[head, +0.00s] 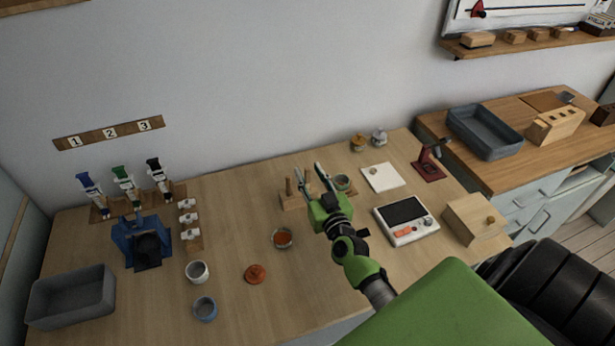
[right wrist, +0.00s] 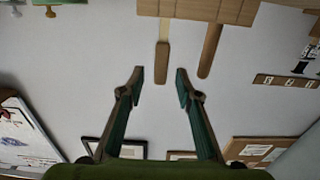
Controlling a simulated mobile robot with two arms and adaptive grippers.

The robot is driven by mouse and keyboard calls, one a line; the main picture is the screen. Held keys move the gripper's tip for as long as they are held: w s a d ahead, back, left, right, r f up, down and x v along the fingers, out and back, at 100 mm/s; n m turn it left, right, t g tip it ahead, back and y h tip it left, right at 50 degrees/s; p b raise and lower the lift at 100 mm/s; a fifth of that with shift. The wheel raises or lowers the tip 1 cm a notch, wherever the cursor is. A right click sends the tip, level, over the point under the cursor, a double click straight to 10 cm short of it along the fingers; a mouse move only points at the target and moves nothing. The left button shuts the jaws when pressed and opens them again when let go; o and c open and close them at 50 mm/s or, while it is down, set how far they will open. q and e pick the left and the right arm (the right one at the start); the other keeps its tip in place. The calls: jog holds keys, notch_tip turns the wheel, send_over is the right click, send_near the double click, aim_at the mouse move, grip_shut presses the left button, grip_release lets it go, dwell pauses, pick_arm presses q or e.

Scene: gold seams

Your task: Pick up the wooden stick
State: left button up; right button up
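Two wooden sticks stand in a small wooden block (head: 290,203) on the table. One wooden stick (head: 289,187) shows beside my right gripper in the head view. My right gripper (head: 310,174) is open and empty. In the right wrist view its fingertips (right wrist: 160,78) are spread, with the paler stick's end just beyond the gap; contact does not show. Which stick is meant cannot be told. My left gripper is not in view.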

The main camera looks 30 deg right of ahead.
jog(key=shift+x, duration=1)
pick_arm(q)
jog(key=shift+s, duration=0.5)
pick_arm(e)
jog(key=c, duration=0.9)
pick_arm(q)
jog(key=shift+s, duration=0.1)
